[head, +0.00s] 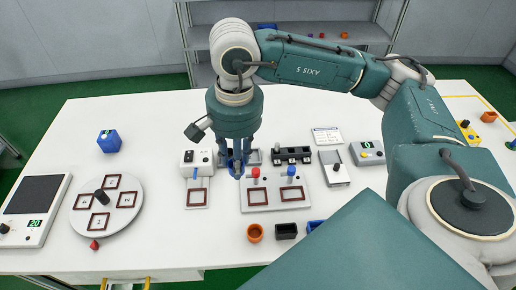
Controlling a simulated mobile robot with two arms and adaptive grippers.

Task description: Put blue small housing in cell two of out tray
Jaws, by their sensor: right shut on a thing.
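My right gripper (236,172) points down over the middle of the table, just left of the red-knobbed lever. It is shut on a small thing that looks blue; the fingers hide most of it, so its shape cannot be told. A blue open box (315,226) stands at the front edge, partly hidden by my arm. A larger blue block (109,141) stands at the left. I cannot tell for certain which thing is the out tray. My left gripper is not in view.
A round turntable (133,208) with brown-framed squares is at the left, beside a grey scale (32,212). A two-lever station (272,208) stands below my gripper. An orange cup (255,233) and a black box (286,231) are at the front.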

